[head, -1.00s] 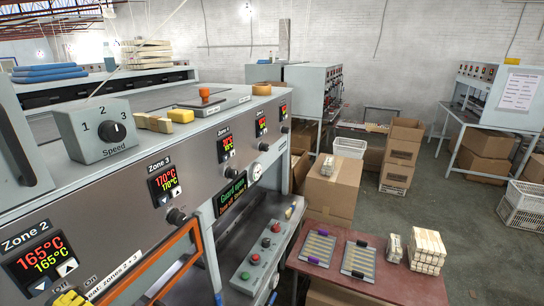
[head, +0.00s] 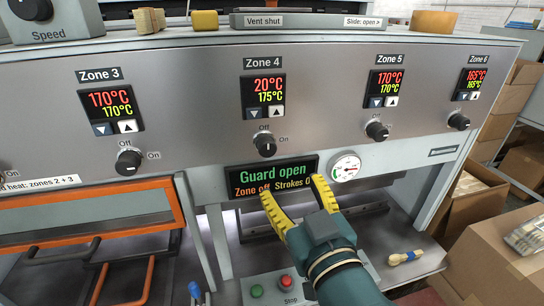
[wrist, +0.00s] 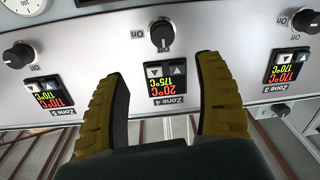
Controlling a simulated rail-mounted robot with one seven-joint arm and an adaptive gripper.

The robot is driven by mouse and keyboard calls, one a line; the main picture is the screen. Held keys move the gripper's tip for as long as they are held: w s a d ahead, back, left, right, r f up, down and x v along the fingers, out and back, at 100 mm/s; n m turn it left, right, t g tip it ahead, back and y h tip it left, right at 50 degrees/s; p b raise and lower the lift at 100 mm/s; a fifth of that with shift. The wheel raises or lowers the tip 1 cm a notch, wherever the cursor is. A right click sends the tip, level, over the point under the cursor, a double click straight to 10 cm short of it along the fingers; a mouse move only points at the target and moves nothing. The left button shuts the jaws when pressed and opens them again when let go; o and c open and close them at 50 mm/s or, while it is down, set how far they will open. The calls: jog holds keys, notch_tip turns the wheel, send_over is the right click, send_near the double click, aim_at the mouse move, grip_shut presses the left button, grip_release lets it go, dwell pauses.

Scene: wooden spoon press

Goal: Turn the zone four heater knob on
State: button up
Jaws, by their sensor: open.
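The zone four knob (head: 265,145) is a small black dial under the Zone 4 display (head: 264,96), which reads 20°C over 175°C. Its pointer looks upright, towards the Off mark, with On to its right. My gripper (head: 292,188) has yellow fingers, open and empty, in front of the guard display just below and right of the knob in the head view. In the upside-down wrist view the knob (wrist: 162,33) shows whole, between and beyond the fingertips (wrist: 164,72). No contact with the knob shows.
Similar knobs for Zone 3 (head: 129,161), Zone 5 (head: 377,130) and Zone 6 (head: 458,121) sit along the panel. The guard display (head: 272,174) reads "Guard open" and "Zone off". A gauge (head: 346,167) is right of it; a button box (head: 283,287) lies below.

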aim_at(268, 150)
jog(key=p+x, duration=0.2)
jog(key=x, duration=1.1)
jog(key=shift+w+a+r, duration=0.1)
jog(key=shift+a+r, duration=0.05)
jog(key=shift+a, duration=0.1)
jog(key=shift+w+a, duration=0.1)
jog(key=shift+w, duration=0.45)
jog(key=c, duration=1.2)
